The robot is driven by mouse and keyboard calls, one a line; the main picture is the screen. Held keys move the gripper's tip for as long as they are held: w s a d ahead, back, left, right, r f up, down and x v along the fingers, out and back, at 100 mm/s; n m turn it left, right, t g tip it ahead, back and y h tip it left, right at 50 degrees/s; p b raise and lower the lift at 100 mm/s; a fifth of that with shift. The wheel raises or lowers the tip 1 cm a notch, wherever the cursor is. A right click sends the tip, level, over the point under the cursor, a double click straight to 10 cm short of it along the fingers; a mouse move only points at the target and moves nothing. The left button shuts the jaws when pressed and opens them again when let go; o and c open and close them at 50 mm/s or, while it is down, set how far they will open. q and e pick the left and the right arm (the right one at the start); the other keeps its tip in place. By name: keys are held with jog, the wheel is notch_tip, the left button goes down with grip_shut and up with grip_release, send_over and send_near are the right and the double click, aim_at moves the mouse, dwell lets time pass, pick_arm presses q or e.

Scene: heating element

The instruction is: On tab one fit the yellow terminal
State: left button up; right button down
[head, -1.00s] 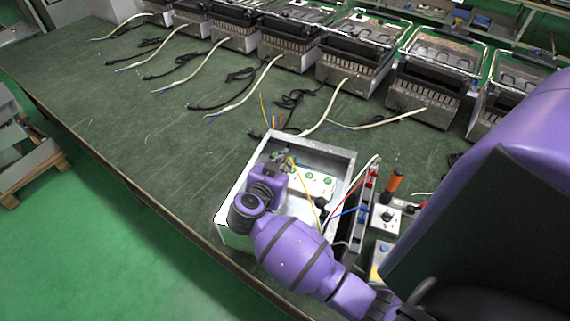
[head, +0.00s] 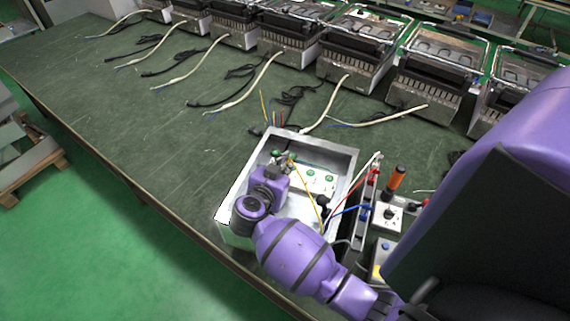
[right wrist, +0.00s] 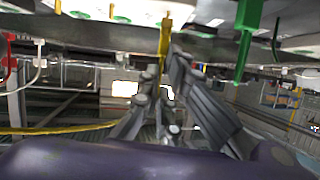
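My right gripper (head: 288,157) is inside the open metal box (head: 332,152), near its back left corner. In the right wrist view its grey fingers (right wrist: 164,82) are closed around the lower part of the yellow terminal (right wrist: 165,38), which points upward toward a metal panel. The yellow wire (head: 307,177) runs from near the gripper to the right side of the box. It also shows in the right wrist view (right wrist: 55,129). I cannot tell which tab is tab one, nor whether the terminal touches one. My left gripper is not in view.
A green terminal (right wrist: 248,42) hangs to the right of my fingers. Red (head: 352,192) and blue (head: 345,211) wires lead to a rack right of the box. An orange-handled screwdriver (head: 395,179) stands there. The bench (head: 150,120) is clear left of the box.

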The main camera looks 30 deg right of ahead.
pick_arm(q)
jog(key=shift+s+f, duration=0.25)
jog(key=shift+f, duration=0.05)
pick_arm(e)
jog(key=shift+f, duration=0.45)
jog(key=c, duration=1.9)
grip_release()
jog(key=shift+o, duration=0.2)
jog(key=v, duration=1.2)
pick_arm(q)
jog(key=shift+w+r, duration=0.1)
